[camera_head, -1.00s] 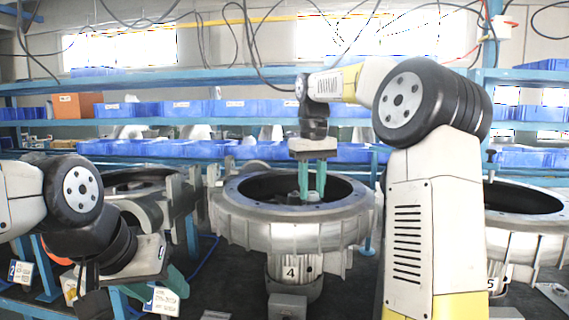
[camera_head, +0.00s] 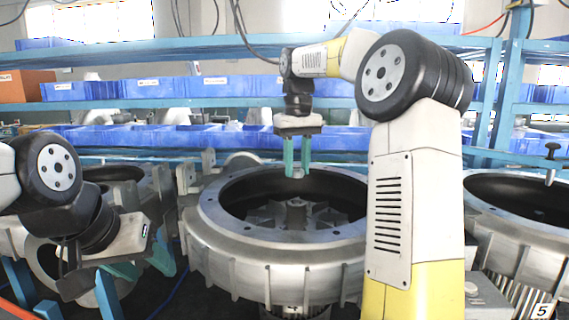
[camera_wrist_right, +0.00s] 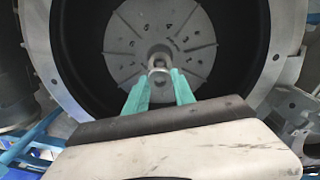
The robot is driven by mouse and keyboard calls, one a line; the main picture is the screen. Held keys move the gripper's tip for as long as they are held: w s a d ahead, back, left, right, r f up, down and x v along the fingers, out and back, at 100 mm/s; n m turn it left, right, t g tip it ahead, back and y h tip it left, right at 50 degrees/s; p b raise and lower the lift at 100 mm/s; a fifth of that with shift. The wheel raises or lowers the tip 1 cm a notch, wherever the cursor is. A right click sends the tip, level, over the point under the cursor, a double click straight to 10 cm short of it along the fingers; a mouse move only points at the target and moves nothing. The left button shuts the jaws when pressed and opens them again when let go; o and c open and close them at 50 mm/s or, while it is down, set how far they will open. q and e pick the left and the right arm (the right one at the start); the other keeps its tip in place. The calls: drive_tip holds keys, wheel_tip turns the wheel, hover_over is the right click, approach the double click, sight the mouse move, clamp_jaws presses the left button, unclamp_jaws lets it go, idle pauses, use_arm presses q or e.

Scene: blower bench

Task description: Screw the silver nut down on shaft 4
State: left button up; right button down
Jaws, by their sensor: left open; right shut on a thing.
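Blower housing 4 (camera_head: 270,268) is a wide grey ring with a finned disc inside. Its central shaft (camera_head: 297,205) stands up from the hub. My right gripper (camera_head: 297,173) points down above the housing opening, over the shaft, its teal fingers shut on a small silver nut (camera_wrist_right: 160,64). In the right wrist view the nut lines up with the hub at the disc's middle, between the fingertips (camera_wrist_right: 160,78). The fingertips show above the shaft in the head view, apart from it. My left gripper (camera_head: 145,268) is open at the lower left, away from the housing.
Another housing (camera_head: 540,215), labelled 5, stands on the right, with a black-knobbed pin (camera_head: 551,160) near its rim. More metal housings stand at the left. Blue shelves with blue bins (camera_head: 160,87) and an orange box (camera_head: 27,87) run behind.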

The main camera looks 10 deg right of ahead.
drive_tip(key=shift+m, duration=0.4)
drive_tip(key=shift+s+f, duration=0.1)
drive_tip(key=shift+f, duration=2.35)
drive_tip(key=shift+f, duration=0.8)
idle(0.3)
